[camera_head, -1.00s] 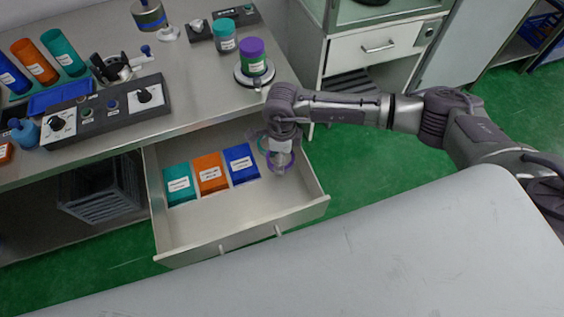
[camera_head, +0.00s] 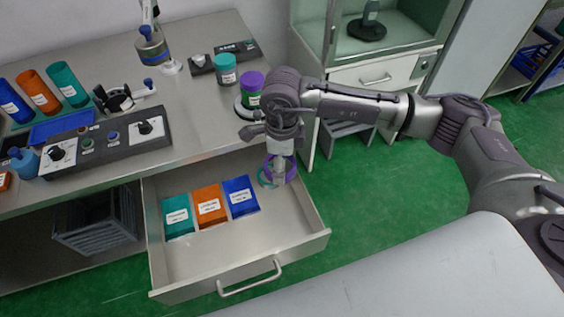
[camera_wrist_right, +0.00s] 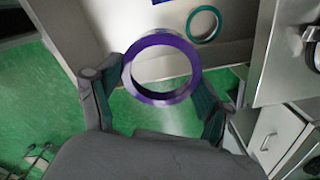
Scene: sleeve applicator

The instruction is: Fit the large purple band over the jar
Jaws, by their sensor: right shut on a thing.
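The large purple band (camera_wrist_right: 158,97) is an open ring between the two fingers of my right gripper (camera_wrist_right: 160,75) in the right wrist view. The gripper is shut on it. In the head view, my right gripper (camera_head: 282,170) holds the band over the right part of the open drawer (camera_head: 275,245). A jar with a purple lid and green body (camera_head: 250,87) stands on a round base at the table's right edge, behind my right gripper. My right arm hides part of it. My left gripper is not in view.
A teal ring (camera_wrist_right: 204,24) is below the band, in the drawer. Teal, orange (camera_head: 209,205) and blue boxes lie in the drawer's left part. A teal-lidded jar (camera_head: 225,70) stands behind the purple-lidded one. A control panel (camera_head: 100,138) lies further left.

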